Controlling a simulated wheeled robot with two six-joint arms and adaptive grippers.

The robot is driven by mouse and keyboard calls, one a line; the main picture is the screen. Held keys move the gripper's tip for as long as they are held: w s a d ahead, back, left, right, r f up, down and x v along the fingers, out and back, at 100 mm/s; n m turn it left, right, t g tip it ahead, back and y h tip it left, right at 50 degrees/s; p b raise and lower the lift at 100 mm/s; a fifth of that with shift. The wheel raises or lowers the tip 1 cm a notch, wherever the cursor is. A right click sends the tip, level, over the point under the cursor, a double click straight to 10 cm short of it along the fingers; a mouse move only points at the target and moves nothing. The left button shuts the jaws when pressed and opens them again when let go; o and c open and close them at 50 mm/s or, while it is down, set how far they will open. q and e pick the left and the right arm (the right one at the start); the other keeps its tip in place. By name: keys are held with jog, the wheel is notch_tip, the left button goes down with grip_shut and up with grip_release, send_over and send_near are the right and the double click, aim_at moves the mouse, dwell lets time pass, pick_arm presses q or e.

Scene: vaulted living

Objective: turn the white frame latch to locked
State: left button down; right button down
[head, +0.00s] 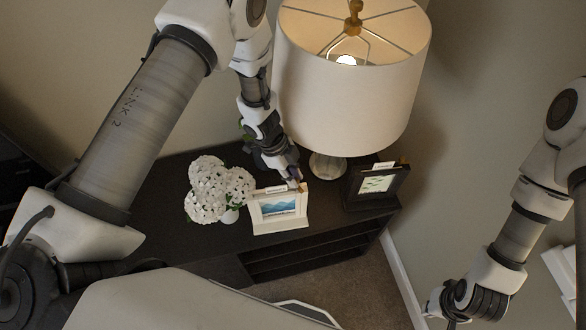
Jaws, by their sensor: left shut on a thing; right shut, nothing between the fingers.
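The white frame (258,224) stands on a dark cabinet, with a blue landscape picture in it. A small brownish latch (301,187) shows at its top right corner. My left gripper (295,182) reaches down from behind the frame and is shut on the latch at that corner. The fingers partly cover the latch, so its exact angle cannot be told. My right gripper (443,318) is at the lower right, away from the cabinet, shut and empty, and partly cut off by the bottom edge.
A dark frame (370,186) with its own brass latch stands right of the white frame. A large lamp (350,95) rises close to my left gripper. White flowers (213,190) stand left of it. The dark cabinet (160,215) has a bare left part.

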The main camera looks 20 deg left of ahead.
pick_arm(q)
jog(key=shift+m, duration=0.5)
jog(key=shift+g, duration=0.3)
jog(key=c, duration=1.1)
grip_release()
jog(key=shift+f, duration=0.1)
